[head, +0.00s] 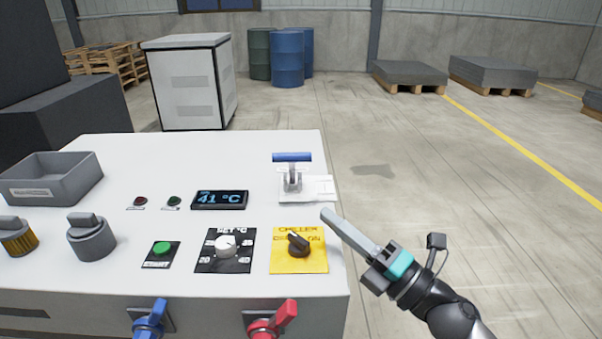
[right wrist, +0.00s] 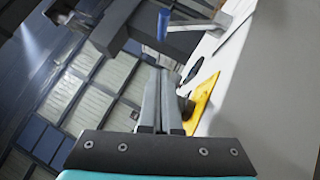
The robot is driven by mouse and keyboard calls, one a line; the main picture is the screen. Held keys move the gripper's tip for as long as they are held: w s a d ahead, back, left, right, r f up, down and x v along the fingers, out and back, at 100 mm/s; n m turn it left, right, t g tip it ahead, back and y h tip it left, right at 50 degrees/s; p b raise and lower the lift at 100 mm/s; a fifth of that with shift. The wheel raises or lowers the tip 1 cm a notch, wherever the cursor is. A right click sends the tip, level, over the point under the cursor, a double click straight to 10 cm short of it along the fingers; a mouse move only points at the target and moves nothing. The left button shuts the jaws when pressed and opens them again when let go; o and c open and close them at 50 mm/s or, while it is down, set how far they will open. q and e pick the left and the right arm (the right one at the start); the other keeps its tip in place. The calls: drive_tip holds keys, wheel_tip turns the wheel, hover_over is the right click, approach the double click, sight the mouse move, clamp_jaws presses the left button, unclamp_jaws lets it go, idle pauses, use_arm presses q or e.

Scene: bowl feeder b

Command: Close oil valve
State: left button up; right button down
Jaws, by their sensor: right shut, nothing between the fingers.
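No legible label marks the oil valve. Two valve handles stick out from the front face of the white console: a blue one (head: 149,322) at left and a red one (head: 270,324) at right, both partly cut off by the lower picture edge. A T-shaped lever with a blue grip (head: 292,157) stands upright on the console top, and its grip also shows in the right wrist view (right wrist: 162,24). My right gripper (head: 330,217) is shut and empty, just off the console's right edge, near the yellow chiller plate. My left gripper is not in view.
The console top (head: 230,150) carries a chiller knob (head: 299,244), a set-temperature dial (head: 226,246), a green button (head: 162,248), a display reading 41 °C (head: 220,200) and a grey bin (head: 52,178). The floor right of the console is free.

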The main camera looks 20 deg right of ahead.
sight(284, 161)
drive_tip(key=x, duration=0.7)
drive_tip(key=shift+p, duration=0.4)
drive_tip(key=w, duration=0.2)
drive_tip(key=r, duration=0.1)
drive_tip(key=shift+w+d, duration=0.25)
drive_tip(key=shift+w, duration=0.15)
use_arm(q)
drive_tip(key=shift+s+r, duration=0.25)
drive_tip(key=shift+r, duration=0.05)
use_arm(e)
drive_tip(key=shift+w+d+r, duration=0.15)
drive_tip(key=shift+w+r, duration=0.15)
drive_tip(key=shift+w, duration=0.25)
